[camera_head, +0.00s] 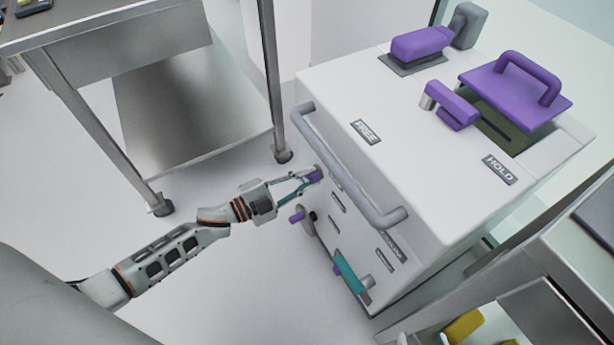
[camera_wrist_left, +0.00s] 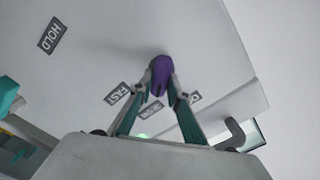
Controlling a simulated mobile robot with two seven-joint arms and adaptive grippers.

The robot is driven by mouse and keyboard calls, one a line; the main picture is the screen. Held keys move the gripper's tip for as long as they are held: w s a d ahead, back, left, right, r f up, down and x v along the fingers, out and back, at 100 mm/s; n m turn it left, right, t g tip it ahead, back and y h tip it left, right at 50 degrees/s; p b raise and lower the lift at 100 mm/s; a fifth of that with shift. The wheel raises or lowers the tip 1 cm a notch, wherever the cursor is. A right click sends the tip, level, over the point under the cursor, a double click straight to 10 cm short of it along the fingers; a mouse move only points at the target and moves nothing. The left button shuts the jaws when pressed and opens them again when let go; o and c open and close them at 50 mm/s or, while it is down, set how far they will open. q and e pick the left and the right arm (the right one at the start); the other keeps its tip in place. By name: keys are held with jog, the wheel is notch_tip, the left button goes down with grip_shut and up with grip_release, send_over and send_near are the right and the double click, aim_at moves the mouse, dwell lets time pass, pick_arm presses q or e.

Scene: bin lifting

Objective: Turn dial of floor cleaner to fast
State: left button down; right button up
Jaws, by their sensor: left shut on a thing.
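The floor cleaner (camera_head: 435,150) is a large white box with a grey bar handle (camera_head: 350,165) along its front edge. A small purple dial (camera_head: 316,176) sits on its front face below the handle. My left gripper (camera_head: 308,180) is shut on this dial. In the left wrist view the two fingertips (camera_wrist_left: 160,92) pinch the lower end of the purple dial (camera_wrist_left: 162,72). A FAST label (camera_wrist_left: 117,93) lies left of the fingers. A second label (camera_wrist_left: 150,109) shows between the fingers, and a third (camera_wrist_left: 194,98) is partly hidden behind the right finger. My right gripper is not in view.
Below the dial are a second purple knob (camera_head: 297,218) and a teal lever (camera_head: 348,274). Purple parts, including a handled lid (camera_head: 515,92), are on the cleaner's top. A metal cart (camera_head: 185,110) stands at left. Open floor (camera_head: 240,285) lies in front.

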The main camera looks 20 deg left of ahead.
pick_arm(q)
jog(key=shift+f+m+b, duration=0.25)
jog(key=shift+m+b, duration=0.5)
jog(key=shift+m, duration=1.65)
jog(key=shift+f+m+b, duration=0.2)
jog(key=shift+m+b, duration=0.55)
jog(key=shift+m, duration=1.65)
pick_arm(e)
jog(key=shift+s+a+r+m+y, duration=0.1)
jog(key=shift+a+r+m+y, duration=0.1)
jog(key=shift+a+m, duration=0.55)
jog(key=shift+a+r+m+y, duration=0.15)
jog(key=shift+a+m, duration=0.3)
jog(key=shift+a, duration=0.55)
jog(key=shift+t, duration=0.3)
jog(key=shift+f, duration=0.1)
pick_arm(q)
jog(key=c, duration=1.9)
grip_release()
jog(key=shift+s, duration=0.1)
pick_arm(e)
jog(key=shift+s+d, duration=0.1)
pick_arm(q)
jog(key=v, duration=1.2)
